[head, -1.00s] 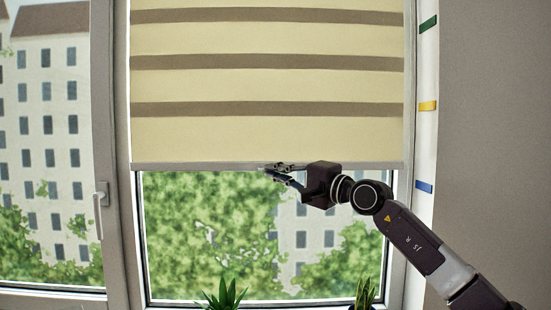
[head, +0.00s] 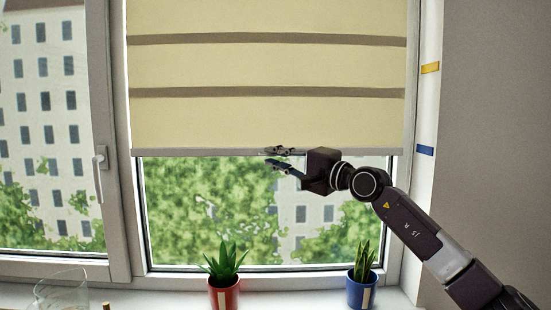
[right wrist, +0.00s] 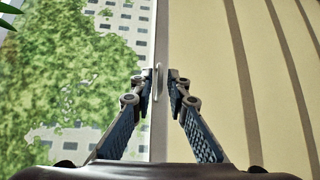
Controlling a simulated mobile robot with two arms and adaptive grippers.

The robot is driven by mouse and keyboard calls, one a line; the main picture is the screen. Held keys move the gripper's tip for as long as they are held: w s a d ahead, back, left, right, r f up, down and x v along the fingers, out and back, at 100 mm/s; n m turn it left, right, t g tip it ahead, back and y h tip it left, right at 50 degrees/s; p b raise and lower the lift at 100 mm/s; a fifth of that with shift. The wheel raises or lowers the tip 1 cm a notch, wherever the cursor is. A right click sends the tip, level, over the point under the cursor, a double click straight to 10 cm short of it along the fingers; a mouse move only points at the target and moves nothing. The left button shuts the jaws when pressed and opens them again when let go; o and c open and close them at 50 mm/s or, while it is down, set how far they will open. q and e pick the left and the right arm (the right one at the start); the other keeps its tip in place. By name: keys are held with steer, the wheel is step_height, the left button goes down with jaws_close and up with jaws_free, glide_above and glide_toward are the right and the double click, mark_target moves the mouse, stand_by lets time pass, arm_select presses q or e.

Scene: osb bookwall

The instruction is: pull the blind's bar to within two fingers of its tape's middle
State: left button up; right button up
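The cream blind (head: 265,60) with brown stripes covers the upper window. Its grey bottom bar (head: 200,153) runs across the window. The white tape (head: 428,110) on the right side of the frame carries a yellow mark (head: 430,67) and a blue mark (head: 425,150). The bar lies well below the yellow mark, about level with the blue one in the picture. My right gripper (head: 272,158) is at the bar's middle. In the right wrist view its fingertips (right wrist: 161,76) stand apart, either side of a thin pale tab (right wrist: 156,82) on the bar. My left gripper is out of view.
On the sill (head: 180,296) stand a red pot (head: 224,297) and a blue pot (head: 361,292) with plants, below my right arm. A clear glass (head: 62,290) stands at the left. A window handle (head: 100,160) sticks out on the left frame.

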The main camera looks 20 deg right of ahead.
steer(key=shift+o, duration=0.6)
steer(key=v, duration=1.2)
